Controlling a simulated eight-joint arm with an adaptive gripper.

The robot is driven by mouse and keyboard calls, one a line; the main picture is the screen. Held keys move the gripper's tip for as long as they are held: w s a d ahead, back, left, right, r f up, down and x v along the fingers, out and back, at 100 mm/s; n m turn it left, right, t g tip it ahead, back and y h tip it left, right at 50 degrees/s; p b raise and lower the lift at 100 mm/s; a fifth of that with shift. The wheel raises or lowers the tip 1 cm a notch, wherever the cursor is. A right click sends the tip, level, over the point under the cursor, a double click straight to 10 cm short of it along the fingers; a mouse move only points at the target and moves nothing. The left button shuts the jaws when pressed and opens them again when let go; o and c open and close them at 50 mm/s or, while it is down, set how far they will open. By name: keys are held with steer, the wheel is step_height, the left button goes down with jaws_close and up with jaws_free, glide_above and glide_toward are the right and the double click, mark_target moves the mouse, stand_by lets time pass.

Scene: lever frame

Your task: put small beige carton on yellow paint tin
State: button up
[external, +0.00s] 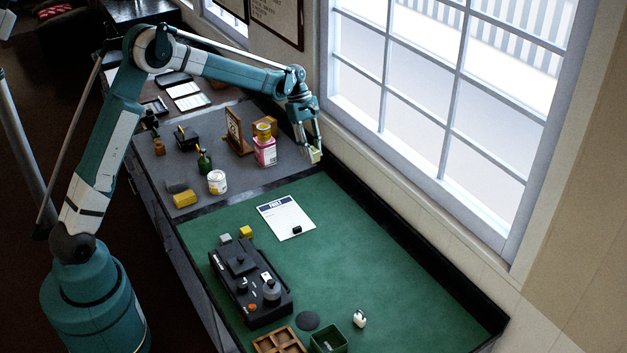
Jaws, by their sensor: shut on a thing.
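My gripper (314,150) hangs at the right rear of the bench, close to the window wall. It is shut on a small beige carton (315,156), which shows at the fingertips and is partly covered by them. A small yellow tin (264,130) sits atop a pink and white can (265,152), to the left of my gripper. A white tin with a yellow band (217,182) stands farther left on the grey mat. I cannot tell for sure which of these two is the yellow paint tin.
A wooden frame (234,131), a green bottle (204,162) and a yellow block (185,198) stand on the grey mat (240,178). A black control box (250,279) and a paper sheet (285,217) lie on the green mat, whose right side is mostly clear.

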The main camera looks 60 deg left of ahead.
steer(key=s+a+r+n+p, duration=0.1)
steer(key=a+r, duration=0.3)
steer(key=a, duration=0.3)
steer(key=s+a+r+n+p, duration=0.1)
steer(key=s+a+r, duration=0.15)
steer(key=a, duration=0.45)
step_height(320, 180, up, 7)
steer(key=n+t+p, duration=0.1)
steer(key=n, duration=0.1)
glide_above(267, 127)
steer(key=a, duration=0.1)
steer(key=shift+s+a+r, duration=0.15)
steer(key=shift+s+a, duration=0.1)
steer(key=shift+s, duration=0.2)
steer(key=shift+f+p, duration=0.45)
steer(key=shift+f, duration=2.7)
steer(key=shift+f, duration=1.85)
steer(key=shift+f, duration=0.2)
